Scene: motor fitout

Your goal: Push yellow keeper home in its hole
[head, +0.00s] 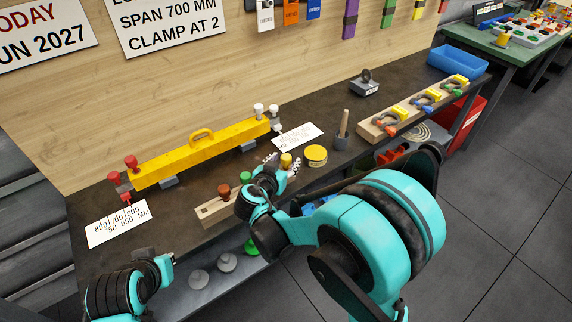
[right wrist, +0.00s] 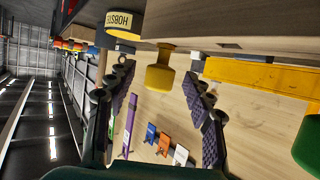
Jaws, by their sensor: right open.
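The yellow keeper (head: 286,160) has a broad round head and a narrower neck. In the right wrist view, which is upside down, the keeper (right wrist: 160,76) stands between my open fingers with a gap on each side. Its neck meets the edge of the wooden block (head: 208,212); its hole and how deep it sits are hidden. My right gripper (head: 282,166) is open around the keeper, fingers apart from it; it also shows in the right wrist view (right wrist: 160,66). My left gripper (head: 169,262) is low at the left, empty-looking, jaws unclear.
A red keeper (head: 224,191) and a green keeper (head: 246,177) stand on the block. A round yellow-topped tin (head: 315,153) is close to the right gripper. A yellow beam (head: 190,155) lies behind.

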